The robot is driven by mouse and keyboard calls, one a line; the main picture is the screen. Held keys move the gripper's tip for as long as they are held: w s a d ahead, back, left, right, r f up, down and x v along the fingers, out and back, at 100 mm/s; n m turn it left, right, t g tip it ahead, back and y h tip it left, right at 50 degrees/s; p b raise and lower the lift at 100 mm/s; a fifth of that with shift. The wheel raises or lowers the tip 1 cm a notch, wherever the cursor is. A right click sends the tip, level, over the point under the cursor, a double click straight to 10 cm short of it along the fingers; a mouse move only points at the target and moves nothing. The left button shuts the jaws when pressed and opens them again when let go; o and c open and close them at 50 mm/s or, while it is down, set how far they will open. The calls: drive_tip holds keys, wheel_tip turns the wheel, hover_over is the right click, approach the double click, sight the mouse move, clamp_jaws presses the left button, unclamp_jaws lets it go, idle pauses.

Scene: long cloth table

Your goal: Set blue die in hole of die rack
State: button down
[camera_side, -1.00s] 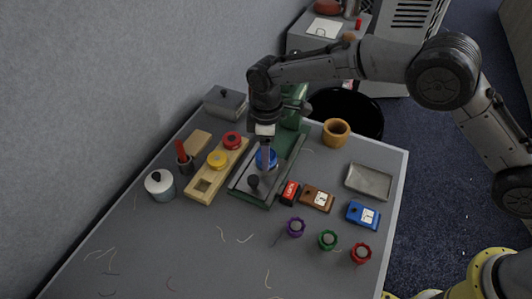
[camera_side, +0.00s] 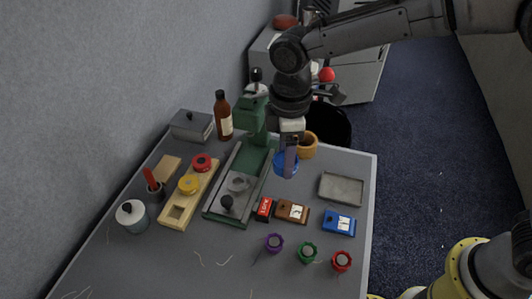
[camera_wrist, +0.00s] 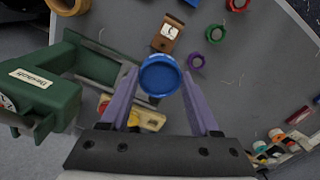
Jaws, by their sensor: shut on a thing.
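My gripper (camera_side: 288,158) is shut on the blue die (camera_side: 284,168), a round blue piece held in the air to the right of the green press. In the wrist view the blue die (camera_wrist: 160,76) sits between the fingertips, its round face toward the camera. The wooden die rack (camera_side: 169,222) lies on the table, left of the press. It holds a red die (camera_side: 202,162) at the far end and a yellow die (camera_side: 188,184) in the middle. My gripper is well to the right of the rack.
The green press (camera_side: 254,118), with a black-knobbed bed (camera_side: 229,204), stands between my gripper and the rack.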

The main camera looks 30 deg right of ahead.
drive_tip(key=shift+s+d+r, duration=0.4)
drive_tip(key=shift+s+d, duration=0.1)
drive_tip(key=shift+s, duration=0.1)
drive_tip(key=s+d+r+m, duration=0.1)
drive_tip(key=d+r+m, duration=0.2)
drive_tip(key=d+m, duration=0.45)
drive_tip(key=d+r+m, duration=0.4)
drive_tip(key=d, duration=0.7)
drive_tip(key=w+d+f+m, duration=0.5)
drive_tip(key=w+d+f, duration=0.1)
drive_tip(key=w, duration=0.4)
drive_tip(key=shift+f, duration=0.75)
drive_tip(key=shift+r+m, duration=0.1)
drive_tip(key=shift+m, duration=0.15)
